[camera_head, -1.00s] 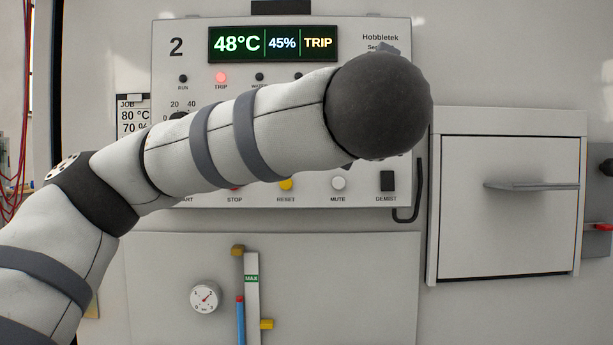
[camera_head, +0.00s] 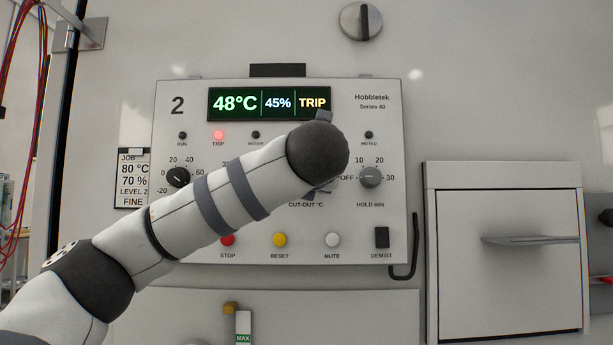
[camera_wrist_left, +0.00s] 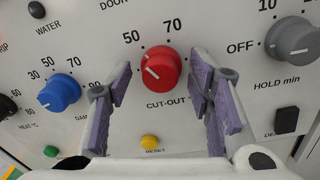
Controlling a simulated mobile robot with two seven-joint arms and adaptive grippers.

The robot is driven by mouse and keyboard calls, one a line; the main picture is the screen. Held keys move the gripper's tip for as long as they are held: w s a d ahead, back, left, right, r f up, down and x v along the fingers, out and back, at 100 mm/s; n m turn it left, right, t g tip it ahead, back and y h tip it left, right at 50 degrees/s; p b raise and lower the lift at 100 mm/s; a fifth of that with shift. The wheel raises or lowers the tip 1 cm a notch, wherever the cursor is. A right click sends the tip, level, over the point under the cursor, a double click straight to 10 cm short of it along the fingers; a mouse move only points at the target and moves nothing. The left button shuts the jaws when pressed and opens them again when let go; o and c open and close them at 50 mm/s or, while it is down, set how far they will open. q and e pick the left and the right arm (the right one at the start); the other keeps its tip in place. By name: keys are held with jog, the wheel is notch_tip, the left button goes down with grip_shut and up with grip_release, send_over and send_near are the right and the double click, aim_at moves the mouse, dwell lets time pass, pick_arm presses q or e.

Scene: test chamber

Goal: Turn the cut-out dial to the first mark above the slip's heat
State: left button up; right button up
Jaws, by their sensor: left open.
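The cut-out dial (camera_wrist_left: 160,68) is a red knob in the middle of the left wrist view, above the CUT-OUT label. In the head view my left gripper (camera_head: 319,188) is mostly hidden behind my wrist, which also covers the dial. The slip (camera_head: 133,182) reads 80 °C, 70 %, LEVEL 2, FINE.
The panel display (camera_head: 269,104) reads 48°C, 45%, TRIP, with a red TRIP lamp (camera_head: 218,134) lit. A blue dial (camera_wrist_left: 59,95) is left of the red one; a grey hold dial (camera_wrist_left: 292,40) is right. A yellow reset button (camera_wrist_left: 150,142) is below. A handled door (camera_head: 510,265) stands right.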

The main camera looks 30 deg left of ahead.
pick_arm(q)
grip_shut()
jog(key=shift+m, duration=0.4)
jog(key=m, duration=1.2)
jog(key=m+t, duration=0.1)
jog(key=m, duration=1.1)
jog(key=shift+f+h, duration=0.1)
jog(key=shift+h, duration=0.3)
grip_release()
